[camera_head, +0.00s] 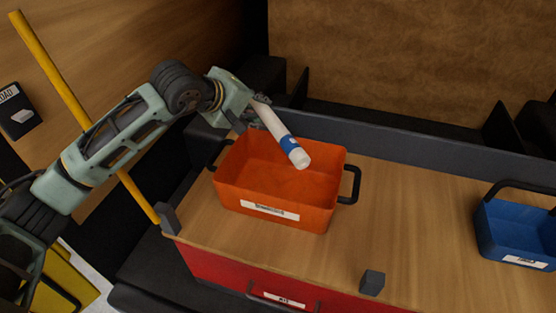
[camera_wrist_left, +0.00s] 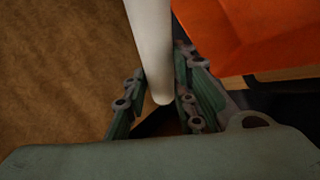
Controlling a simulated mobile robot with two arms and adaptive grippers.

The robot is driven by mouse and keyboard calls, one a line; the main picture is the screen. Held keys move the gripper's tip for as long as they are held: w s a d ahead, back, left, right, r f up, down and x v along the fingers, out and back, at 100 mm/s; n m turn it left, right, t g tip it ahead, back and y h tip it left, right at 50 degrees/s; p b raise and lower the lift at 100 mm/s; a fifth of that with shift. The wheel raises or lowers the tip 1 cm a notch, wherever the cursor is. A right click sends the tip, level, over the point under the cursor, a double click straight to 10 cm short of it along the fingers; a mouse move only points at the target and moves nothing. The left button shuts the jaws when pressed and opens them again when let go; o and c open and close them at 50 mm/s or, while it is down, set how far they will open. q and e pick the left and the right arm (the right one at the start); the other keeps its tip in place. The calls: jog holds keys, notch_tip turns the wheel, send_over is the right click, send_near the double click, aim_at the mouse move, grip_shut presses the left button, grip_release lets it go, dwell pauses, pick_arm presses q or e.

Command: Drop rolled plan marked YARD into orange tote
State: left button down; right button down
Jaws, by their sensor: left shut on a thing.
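The orange tote (camera_head: 273,207) stands on the wooden top of a red cabinet, with black handles and a white label on its front. It looks empty where I can see inside. A white rolled plan (camera_head: 271,123) with a blue band near its end is held by my left gripper (camera_head: 258,101). The roll slants down to the right, its free end over the tote's opening. In the left wrist view the roll (camera_wrist_left: 151,45) sits between the fingers of the gripper (camera_wrist_left: 163,105), with the tote (camera_wrist_left: 265,35) at upper right. No marking on the roll is readable. My right gripper is out of view.
A blue tote (camera_head: 515,232) stands at the right of the wooden top (camera_head: 405,220). A small dark block (camera_head: 372,282) is at the front edge. A yellow pole (camera_head: 62,85) slants behind my left arm. A dark ledge (camera_head: 420,152) runs along the back.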

pick_arm(q)
jog(key=shift+w+f, duration=0.1)
jog(key=shift+w, duration=0.2)
jog(key=shift+a+f, duration=0.1)
jog(key=shift+f, duration=0.15)
jog(key=f+b, duration=0.2)
jog(key=f, duration=0.3)
jog(key=shift+s, duration=0.2)
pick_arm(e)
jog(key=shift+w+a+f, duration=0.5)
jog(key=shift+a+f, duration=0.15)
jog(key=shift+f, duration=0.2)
pick_arm(q)
jog(key=c, duration=1.4)
grip_release()
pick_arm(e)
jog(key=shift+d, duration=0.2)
pick_arm(q)
jog(key=v, duration=1.2)
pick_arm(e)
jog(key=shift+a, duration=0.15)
